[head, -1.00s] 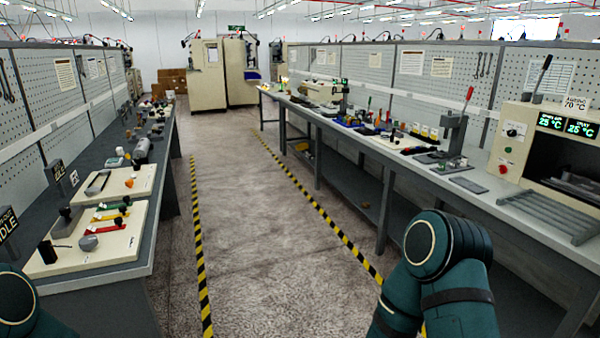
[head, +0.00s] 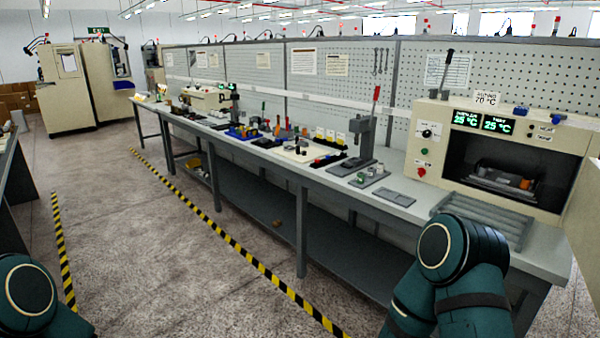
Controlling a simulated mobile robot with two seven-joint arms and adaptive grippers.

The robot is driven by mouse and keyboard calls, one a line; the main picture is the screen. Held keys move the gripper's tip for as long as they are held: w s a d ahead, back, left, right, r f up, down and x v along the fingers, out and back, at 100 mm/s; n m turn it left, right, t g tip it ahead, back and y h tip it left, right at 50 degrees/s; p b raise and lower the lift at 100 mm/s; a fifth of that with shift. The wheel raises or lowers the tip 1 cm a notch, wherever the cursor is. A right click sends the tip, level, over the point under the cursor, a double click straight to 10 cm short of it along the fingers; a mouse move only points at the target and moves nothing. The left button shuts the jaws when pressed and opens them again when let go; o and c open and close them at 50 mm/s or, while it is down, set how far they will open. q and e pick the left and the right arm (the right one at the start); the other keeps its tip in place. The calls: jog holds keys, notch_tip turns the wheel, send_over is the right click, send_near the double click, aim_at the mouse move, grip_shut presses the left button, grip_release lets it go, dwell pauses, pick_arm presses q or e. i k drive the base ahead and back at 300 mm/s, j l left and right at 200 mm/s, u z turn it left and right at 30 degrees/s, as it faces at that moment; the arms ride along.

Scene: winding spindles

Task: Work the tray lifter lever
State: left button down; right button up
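A beige oven-like machine (head: 438,150) stands on the right of the bench, with a dark open chamber (head: 505,165) and green readouts of 25 °C. A lever with a black handle (head: 447,68) stands up at the top left of this machine, tilted slightly right. A second lever, with a red handle (head: 376,95), rises from a grey press stand (head: 362,135) to its left. I cannot tell from labels which one is the tray lifter lever. A dark tray with small parts (head: 500,178) sits inside the chamber. Neither gripper shows; only my arm links are in view.
The long grey bench (head: 405,205) carries several tools and small parts. A slatted grey rack (head: 480,220) lies in front of the machine. Open floor (head: 160,260) with striped tape lies to the left. A beige panel (head: 585,205) stands at the right edge.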

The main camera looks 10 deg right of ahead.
aim_at(451, 51)
jog(key=i+z, duration=0.25)
jog(key=i, duration=1.15)
jog(key=i+u, duration=0.2)
jog(key=i, duration=0.5)
jog(key=i+l+u, duration=0.1)
jog(key=i+u, duration=0.15)
jog(key=i, duration=1.1)
jog(key=z, duration=3.15)
